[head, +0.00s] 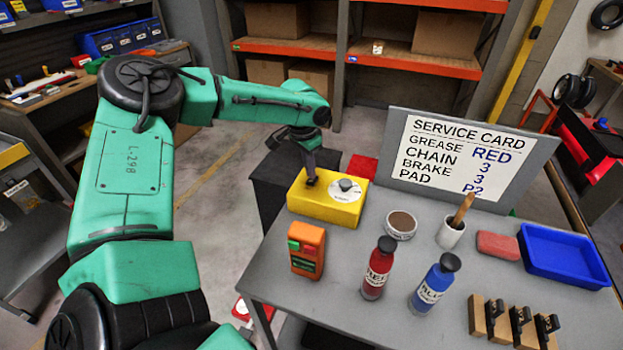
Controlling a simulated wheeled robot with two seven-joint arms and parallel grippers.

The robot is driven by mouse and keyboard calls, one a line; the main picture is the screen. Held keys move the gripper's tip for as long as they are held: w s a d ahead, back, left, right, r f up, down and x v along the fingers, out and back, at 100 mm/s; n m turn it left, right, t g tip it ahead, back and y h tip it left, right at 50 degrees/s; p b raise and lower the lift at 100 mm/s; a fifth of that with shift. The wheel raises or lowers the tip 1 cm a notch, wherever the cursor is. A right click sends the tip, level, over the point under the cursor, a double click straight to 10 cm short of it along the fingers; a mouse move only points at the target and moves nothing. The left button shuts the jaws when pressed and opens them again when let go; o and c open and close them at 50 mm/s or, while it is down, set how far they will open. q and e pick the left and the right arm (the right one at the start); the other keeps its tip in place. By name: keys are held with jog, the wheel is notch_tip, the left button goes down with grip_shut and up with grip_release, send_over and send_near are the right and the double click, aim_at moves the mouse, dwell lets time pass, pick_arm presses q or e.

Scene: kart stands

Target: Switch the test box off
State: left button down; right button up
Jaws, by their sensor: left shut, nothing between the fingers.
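The test box appears to be the yellow box (330,208) at the left back of the grey table. My left gripper (311,181) is shut and empty, pointing down at the left part of the box top, left of the knob. Whether it touches the box I cannot tell, and it hides what lies under its tips. I cannot read the dial setting. My right gripper is not in view.
An orange unit (307,250) with green and red buttons stands in front of the yellow box. Red (377,270) and blue (436,283) bottles, a round tin (401,224) and a brush cup (450,233) stand to the right. A service card (465,155) rises behind.

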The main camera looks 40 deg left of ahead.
aim_at(310, 182)
pick_arm(q)
jog(key=shift+f+b, duration=0.65)
jog(key=shift+f, duration=0.25)
jog(key=shift+r, duration=0.1)
notch_tip(310, 182, up, 7)
jog(key=p, duration=0.6)
dwell(0.6)
